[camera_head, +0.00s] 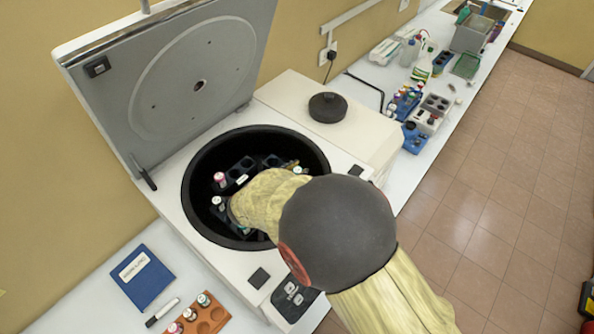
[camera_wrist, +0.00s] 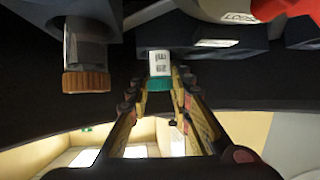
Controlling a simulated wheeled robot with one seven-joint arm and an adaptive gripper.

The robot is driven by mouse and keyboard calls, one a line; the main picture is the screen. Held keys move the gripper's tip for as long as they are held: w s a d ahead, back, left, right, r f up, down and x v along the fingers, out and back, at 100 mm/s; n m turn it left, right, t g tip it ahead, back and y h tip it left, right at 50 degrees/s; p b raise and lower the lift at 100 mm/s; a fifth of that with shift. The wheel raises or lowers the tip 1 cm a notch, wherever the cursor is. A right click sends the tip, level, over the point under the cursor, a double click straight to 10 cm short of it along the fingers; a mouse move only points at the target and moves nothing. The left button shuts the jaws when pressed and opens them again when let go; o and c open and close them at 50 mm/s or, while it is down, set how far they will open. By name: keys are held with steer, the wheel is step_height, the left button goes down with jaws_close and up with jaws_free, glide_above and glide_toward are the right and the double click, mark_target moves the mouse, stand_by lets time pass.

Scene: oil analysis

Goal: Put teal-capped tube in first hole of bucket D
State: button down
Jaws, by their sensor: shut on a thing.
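The teal-capped tube (camera_wrist: 159,70) has a white printed label and shows in the middle of the wrist view. My gripper (camera_wrist: 160,92) is shut on it at the teal cap, with one finger on each side. The tube's far end meets a dark bucket block; I cannot tell how deep it sits in a hole. My gripper is inside the open centrifuge bowl (camera_head: 196,190) in the head view, where my arm hides most of it. Dark buckets (camera_head: 243,166) with holes sit in the bowl. Which one is bucket D cannot be read.
A brown-capped tube (camera_wrist: 87,65) stands close beside my gripper in the wrist view. A pink-capped tube (camera_head: 219,178) is in the bowl. The raised lid (camera_head: 190,85) stands behind it. An orange rack (camera_head: 205,318) and blue book (camera_head: 146,276) lie on the bench.

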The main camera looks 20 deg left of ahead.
steer(key=shift+r, duration=0.1)
steer(key=c, duration=1.6)
jaws_free()
steer(key=v, duration=1.2)
steer(key=shift+r, duration=0.1)
